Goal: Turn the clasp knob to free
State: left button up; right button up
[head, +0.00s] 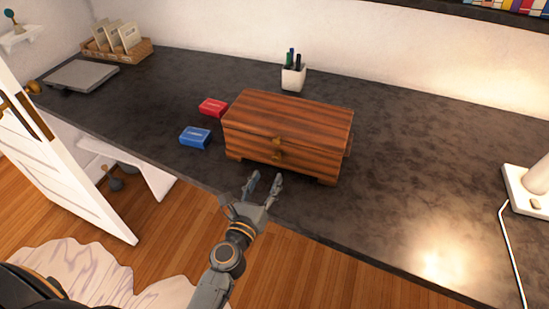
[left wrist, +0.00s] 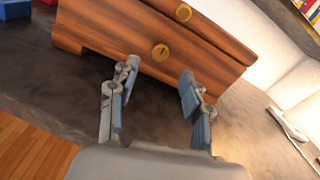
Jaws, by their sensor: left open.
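The clasp knob (head: 277,155) is a small round brass knob on the front of a striped wooden box (head: 290,112). The box is closed and stands on the dark desk. A second brass piece (head: 278,140) sits just above the knob, near the lid edge. In the left wrist view the knob (left wrist: 160,53) shows a dark slot and lies beyond the fingertips, between them in the picture. My left gripper (head: 263,181) is open and empty, in front of the box and apart from the knob. My right gripper is not in view.
A blue card box (head: 195,138) and a red card box (head: 213,107) lie left of the wooden box. A white pen cup (head: 293,78) stands behind it. The dark desk (head: 400,170) is clear to the right, up to a white lamp base (head: 525,190).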

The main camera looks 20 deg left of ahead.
aim_at(275, 161)
pick_arm(q)
jog(key=w, duration=0.7)
jog(key=shift+w+d, duration=0.15)
grip_shut()
